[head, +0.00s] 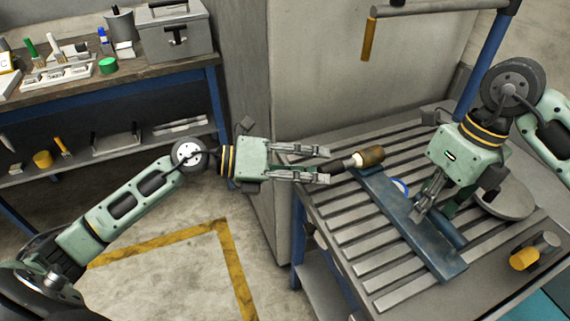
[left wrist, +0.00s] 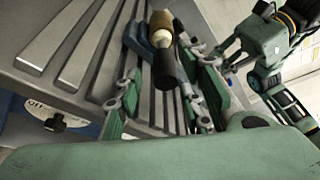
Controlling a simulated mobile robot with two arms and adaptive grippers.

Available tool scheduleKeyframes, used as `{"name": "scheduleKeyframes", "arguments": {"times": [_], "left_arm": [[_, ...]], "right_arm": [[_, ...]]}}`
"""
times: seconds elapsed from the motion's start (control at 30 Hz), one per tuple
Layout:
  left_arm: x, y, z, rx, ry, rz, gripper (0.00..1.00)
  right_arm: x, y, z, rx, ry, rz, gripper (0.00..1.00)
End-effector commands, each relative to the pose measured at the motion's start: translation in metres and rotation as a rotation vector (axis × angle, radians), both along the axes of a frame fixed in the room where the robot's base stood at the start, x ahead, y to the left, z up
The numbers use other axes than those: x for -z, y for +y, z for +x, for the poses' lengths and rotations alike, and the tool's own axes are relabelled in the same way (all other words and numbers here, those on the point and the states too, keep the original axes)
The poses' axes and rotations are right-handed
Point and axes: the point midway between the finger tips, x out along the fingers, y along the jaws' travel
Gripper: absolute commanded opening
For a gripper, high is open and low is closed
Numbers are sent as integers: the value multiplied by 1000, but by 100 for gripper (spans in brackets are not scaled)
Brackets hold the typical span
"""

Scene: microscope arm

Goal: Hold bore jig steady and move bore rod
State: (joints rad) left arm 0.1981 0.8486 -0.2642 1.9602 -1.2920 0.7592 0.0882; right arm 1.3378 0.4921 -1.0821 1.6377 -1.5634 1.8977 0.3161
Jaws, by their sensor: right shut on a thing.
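The bore jig (head: 390,205) is a long blue bar with a round blue part beside it, lying on the slatted metal table. My right gripper (head: 420,213) is shut on the jig near its middle; its fingers partly hide the contact. The bore rod (head: 370,157) has a brown head, a pale collar and a dark end, and lies near the jig's far end. My left gripper (head: 328,166) is open, with the rod's dark end between its spread fingertips. In the left wrist view the rod (left wrist: 161,40) points toward the palm, with gaps to both fingers.
A slatted table (head: 360,235) carries a grey round disc (head: 505,200) and a yellow-ended cylinder (head: 523,259) at right. A blue post (head: 485,60) rises behind. A workbench (head: 130,75) with a grey toolbox (head: 175,35) stands at left. The front slats are bare.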

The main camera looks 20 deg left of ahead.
Motion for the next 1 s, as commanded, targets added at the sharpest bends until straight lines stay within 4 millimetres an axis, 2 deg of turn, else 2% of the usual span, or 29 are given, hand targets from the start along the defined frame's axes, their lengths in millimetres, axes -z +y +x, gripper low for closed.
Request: {"name": "scheduleKeyframes", "arguments": {"times": [0.03, 0.2, 0.4, 0.83, 1.0], "left_arm": [[0, 12, -6, -2, 7, 5, 36], [-7, 42, -22, -2, 6, 5, 36], [-13, 63, -33, -1, 5, 4, 36], [-16, 71, -37, 1, 3, 2, 36], [-14, 75, -39, 11, 45, -16, 21]], "right_arm": [[-1, 0, 1, 1, -2, 1, 0], [-1, 0, 1, 2, -2, 0, 0], [-1, 0, 0, 1, -2, 1, 0], [-1, 0, 0, 2, -1, 0, 0], [-1, 0, 0, 2, -1, 0, 0]]}}
